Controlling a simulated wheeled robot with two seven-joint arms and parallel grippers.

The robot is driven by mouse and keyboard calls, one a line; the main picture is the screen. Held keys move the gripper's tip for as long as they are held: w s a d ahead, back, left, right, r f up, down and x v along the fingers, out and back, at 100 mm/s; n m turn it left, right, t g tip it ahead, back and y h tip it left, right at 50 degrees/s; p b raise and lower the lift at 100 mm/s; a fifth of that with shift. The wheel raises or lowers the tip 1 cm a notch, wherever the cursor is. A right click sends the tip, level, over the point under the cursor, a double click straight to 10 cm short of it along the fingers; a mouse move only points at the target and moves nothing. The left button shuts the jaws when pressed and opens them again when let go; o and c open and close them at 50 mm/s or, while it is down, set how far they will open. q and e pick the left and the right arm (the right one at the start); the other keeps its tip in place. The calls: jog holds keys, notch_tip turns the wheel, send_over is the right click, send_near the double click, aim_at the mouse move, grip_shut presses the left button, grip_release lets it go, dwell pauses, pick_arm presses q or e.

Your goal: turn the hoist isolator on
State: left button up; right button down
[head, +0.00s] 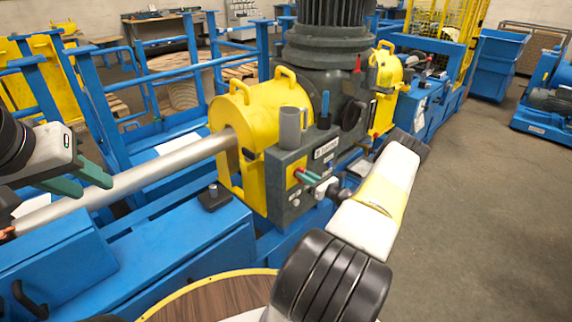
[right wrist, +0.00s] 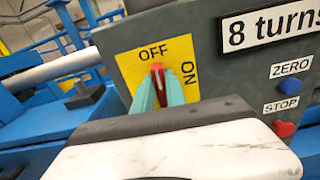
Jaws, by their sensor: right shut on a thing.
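The hoist isolator is a red handle (right wrist: 157,73) on a yellow plate (right wrist: 181,51) marked OFF at the top and ON at the right. The handle points up toward OFF. In the head view the yellow plate (head: 293,171) is on the front of a dark grey control box. My right gripper (right wrist: 160,88) has its green fingers on both sides of the handle, shut on it. It also shows in the head view (head: 311,179), where its fingers partly hide the handle. My left gripper (head: 98,186) is open and empty at the left, above the blue frame near a grey shaft.
The box (head: 285,205) carries a label reading "8 turns" (right wrist: 271,24), a blue button (right wrist: 308,83) and a red button (right wrist: 284,128) beside ZERO and STOP labels. A yellow guard (head: 232,110) and the grey shaft (head: 150,178) stand left of it. Open floor (head: 475,210) lies right.

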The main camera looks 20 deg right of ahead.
jog(key=shift+w+d+f+m, duration=0.1)
jog(key=shift+d+f+m, duration=0.1)
jog(key=shift+m, duration=2.7)
jog(key=shift+w+d+f+m, duration=0.1)
jog(key=shift+d+f+m, duration=0.05)
jog(key=shift+m, duration=2.75)
jog(key=shift+d+f+m, duration=0.15)
jog(key=shift+d+m, duration=0.05)
jog(key=shift+m, duration=2.7)
jog(key=c, duration=1.4)
grip_release()
jog(key=shift+o, duration=0.2)
jog(key=v, duration=0.7)
jog(key=shift+s, duration=0.35)
